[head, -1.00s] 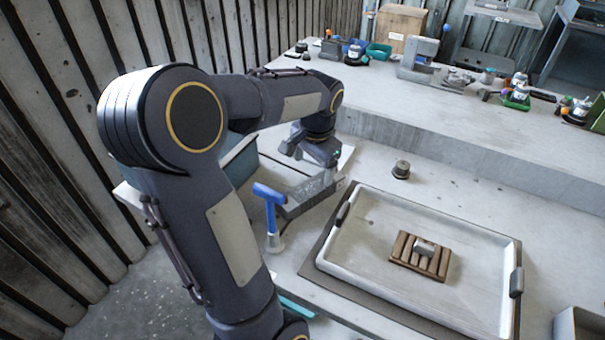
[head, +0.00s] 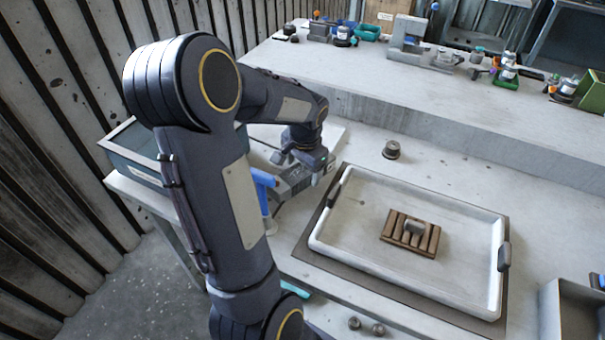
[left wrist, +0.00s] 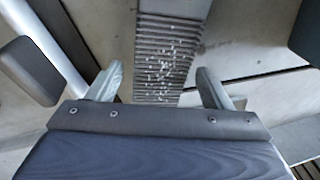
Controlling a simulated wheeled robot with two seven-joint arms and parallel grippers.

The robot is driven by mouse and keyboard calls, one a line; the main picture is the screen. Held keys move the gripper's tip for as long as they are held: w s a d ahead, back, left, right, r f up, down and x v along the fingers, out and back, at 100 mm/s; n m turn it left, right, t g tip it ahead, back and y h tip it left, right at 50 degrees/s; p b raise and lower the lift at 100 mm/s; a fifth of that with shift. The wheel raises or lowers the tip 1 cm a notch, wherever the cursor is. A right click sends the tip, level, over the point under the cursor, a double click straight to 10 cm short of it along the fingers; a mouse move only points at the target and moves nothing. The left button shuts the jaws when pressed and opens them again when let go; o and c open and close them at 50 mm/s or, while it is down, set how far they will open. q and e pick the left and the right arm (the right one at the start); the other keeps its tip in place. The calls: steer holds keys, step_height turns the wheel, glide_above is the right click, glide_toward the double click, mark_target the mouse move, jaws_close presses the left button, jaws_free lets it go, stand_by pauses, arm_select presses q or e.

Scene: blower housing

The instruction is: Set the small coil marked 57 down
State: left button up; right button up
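I cannot read a mark 57 on anything. A small grey cylinder (head: 414,227) lies on a brown slatted wooden rack (head: 428,248) in the white tray; it may be the coil, but I cannot tell. A short dark round piece (head: 391,149) stands on the table behind the tray. My left gripper (head: 284,158) is low over a grey device left of the tray. In the left wrist view the left gripper (left wrist: 160,78) has its fingers wide apart with nothing between them; a grey ribbed plate (left wrist: 165,60) with white specks is beneath. My right gripper is not in view.
The white tray (head: 350,250) has dark handles and stands on a brown board. A blue-handled tool (head: 264,180) is by my left arm. A grey bin (head: 570,310) is at the lower right. Small nuts (head: 355,322) lie at the front edge. Several parts crowd the raised back shelf.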

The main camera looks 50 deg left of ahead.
arm_select(q)
steer(key=c, duration=1.1)
steer(key=shift+r, duration=0.15)
steer(key=c, duration=0.3)
